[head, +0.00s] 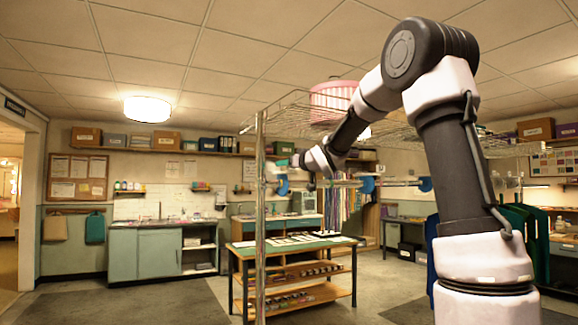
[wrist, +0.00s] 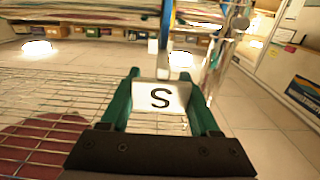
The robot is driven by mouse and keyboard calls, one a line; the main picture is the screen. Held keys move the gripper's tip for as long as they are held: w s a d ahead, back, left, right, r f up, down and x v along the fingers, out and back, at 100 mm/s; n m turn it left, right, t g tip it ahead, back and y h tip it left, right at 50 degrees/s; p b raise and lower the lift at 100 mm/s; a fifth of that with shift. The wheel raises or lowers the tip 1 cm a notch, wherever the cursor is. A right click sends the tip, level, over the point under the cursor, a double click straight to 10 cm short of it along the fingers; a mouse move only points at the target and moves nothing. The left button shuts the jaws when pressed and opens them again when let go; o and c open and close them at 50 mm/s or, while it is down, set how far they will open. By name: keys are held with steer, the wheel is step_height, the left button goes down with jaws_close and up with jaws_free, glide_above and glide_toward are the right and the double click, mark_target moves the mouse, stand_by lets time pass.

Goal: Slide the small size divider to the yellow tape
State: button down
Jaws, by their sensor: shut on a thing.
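My gripper (wrist: 162,78) has green fingers shut on the small size divider's white tab (wrist: 160,97), which carries a black S, upside down in the wrist view. In the head view my gripper (head: 286,162) is at the left part of the rail, where a blue divider disc (head: 283,186) hangs beside the chrome upright. The disc's contact with my fingers is too small to tell there. The horizontal rail (head: 345,184) carries other blue discs (head: 368,185) further right. I cannot make out the yellow tape in either view.
A wire shelf (head: 295,117) runs above the rail, with a pink striped round box (head: 331,101) on it. A chrome upright (head: 260,220) stands at the rail's left end. A work table (head: 300,245) stands beyond. Dark green garments (head: 515,235) hang at the right.

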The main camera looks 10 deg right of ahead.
steer(key=shift+a, duration=0.1)
steer(key=shift+c, duration=0.6)
jaws_free()
steer(key=shift+s, duration=0.15)
steer(key=v, duration=1)
steer(key=shift+s, duration=0.3)
